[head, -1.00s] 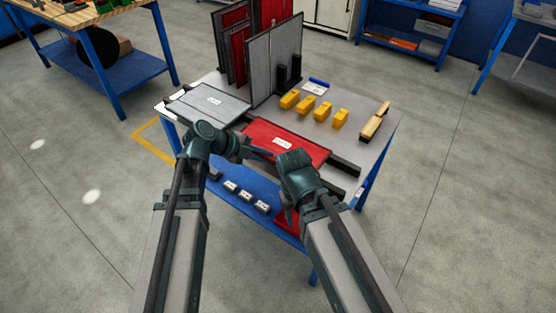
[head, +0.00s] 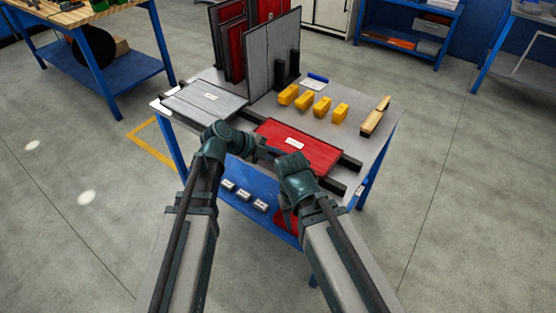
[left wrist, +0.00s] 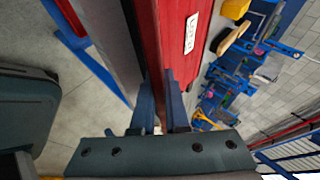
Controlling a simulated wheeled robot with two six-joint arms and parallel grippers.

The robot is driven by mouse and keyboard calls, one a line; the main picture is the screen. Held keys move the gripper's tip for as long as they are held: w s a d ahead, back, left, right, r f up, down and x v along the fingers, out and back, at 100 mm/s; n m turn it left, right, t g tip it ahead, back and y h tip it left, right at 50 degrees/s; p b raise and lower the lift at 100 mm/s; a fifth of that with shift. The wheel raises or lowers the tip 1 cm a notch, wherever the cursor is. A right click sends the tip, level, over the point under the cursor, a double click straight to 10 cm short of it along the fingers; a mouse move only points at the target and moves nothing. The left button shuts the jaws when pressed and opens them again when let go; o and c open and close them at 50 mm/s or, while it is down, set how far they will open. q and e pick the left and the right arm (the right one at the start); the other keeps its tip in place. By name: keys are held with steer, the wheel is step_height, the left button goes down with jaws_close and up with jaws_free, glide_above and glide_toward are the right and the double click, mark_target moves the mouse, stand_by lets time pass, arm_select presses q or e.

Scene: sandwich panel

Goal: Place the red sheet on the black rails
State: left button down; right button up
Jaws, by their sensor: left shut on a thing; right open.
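The red sheet (head: 300,145), with a white label, lies flat over the black rails (head: 349,162) on the table; rail ends show past its right end. I cannot tell whether it rests fully on them. My left gripper (head: 262,152) is at the sheet's near left edge. In the left wrist view, its fingers (left wrist: 163,112) are shut on the edge of the red sheet (left wrist: 178,40). My right gripper (head: 289,217) is open and empty, in front of the table's near edge, apart from the sheet; its fingertips are hard to make out.
A grey panel (head: 208,98) lies left of the red sheet. Upright grey panels (head: 270,55) and red panels (head: 232,45) stand behind. Several yellow blocks (head: 305,102) and a wooden-handled tool (head: 376,116) lie toward the back right.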

arm_select(q)
steer(key=c, duration=0.9)
jaws_free()
steer(key=shift+r, duration=0.1)
steer(key=p+v, duration=0.8)
steer(key=v, duration=0.3)
steer(key=s+f+n+g+y, duration=0.1)
steer(key=s+f+n+y, duration=0.1)
steer(key=n, duration=0.5)
steer(key=s+f+n+g+y, duration=0.1)
steer(key=s+f+n+y, duration=0.1)
steer(key=s+n+y, duration=0.3)
steer(key=s+f+n+g+y, duration=0.2)
steer(key=s+n, duration=0.5)
steer(key=n, duration=0.4)
steer(key=shift+s+d+f+y, duration=0.25)
steer(key=shift+d+f+y, duration=0.15)
steer(key=shift+y, duration=0.4)
